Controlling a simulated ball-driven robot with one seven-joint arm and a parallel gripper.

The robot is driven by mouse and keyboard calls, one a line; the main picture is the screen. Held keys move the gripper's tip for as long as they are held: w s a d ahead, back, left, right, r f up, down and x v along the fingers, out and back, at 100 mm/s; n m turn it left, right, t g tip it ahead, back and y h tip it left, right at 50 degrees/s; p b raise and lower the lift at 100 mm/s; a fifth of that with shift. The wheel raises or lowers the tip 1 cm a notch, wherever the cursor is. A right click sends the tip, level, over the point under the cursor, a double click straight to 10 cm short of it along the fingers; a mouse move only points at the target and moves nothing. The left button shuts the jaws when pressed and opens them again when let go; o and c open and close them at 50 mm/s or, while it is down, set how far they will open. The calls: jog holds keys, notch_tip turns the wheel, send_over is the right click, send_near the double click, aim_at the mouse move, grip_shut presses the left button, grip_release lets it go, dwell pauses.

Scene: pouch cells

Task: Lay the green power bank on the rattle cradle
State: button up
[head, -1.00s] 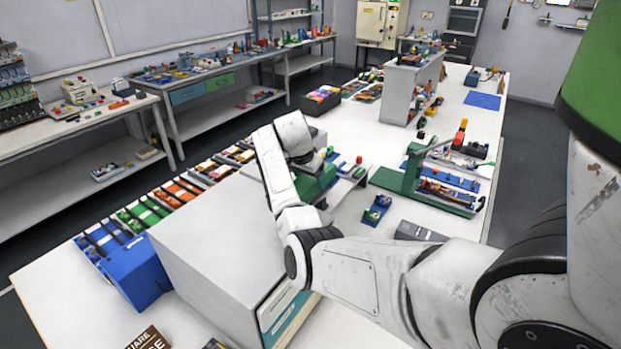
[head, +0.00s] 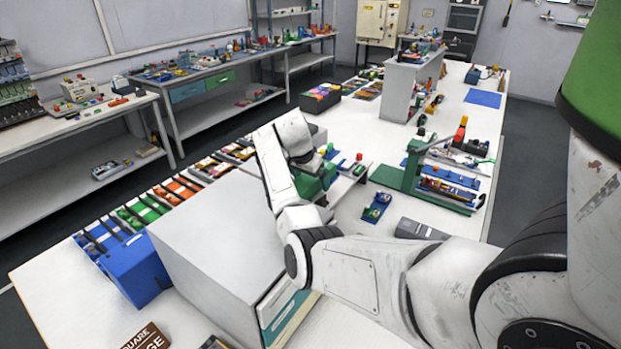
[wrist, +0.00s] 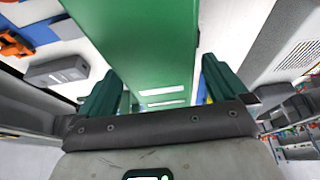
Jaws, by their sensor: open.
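My gripper (wrist: 160,68) is open, with its two dark green fingers apart in the wrist view. A broad green slab with white marks (wrist: 150,45) fills the space between and beyond them. I cannot tell whether it is the green power bank or part of a fixture, or whether it touches the fingers. In the head view my gripper (head: 318,182) is beyond the large grey cabinet, its fingertips hidden. Green packs (head: 143,211) lie in the row of slots at the left. A small blue holder (head: 376,208) stands right of my gripper; I cannot tell whether it is the rattle cradle.
The grey cabinet (head: 210,240) stands close in front of my gripper. A green stand (head: 411,165) with a blue tray is to the right. Bare white table (head: 345,118) shows farther back.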

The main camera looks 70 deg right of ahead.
jog(key=b+v, duration=0.2)
jog(key=v, duration=0.8)
jog(key=shift+r, duration=0.4)
dwell(0.4)
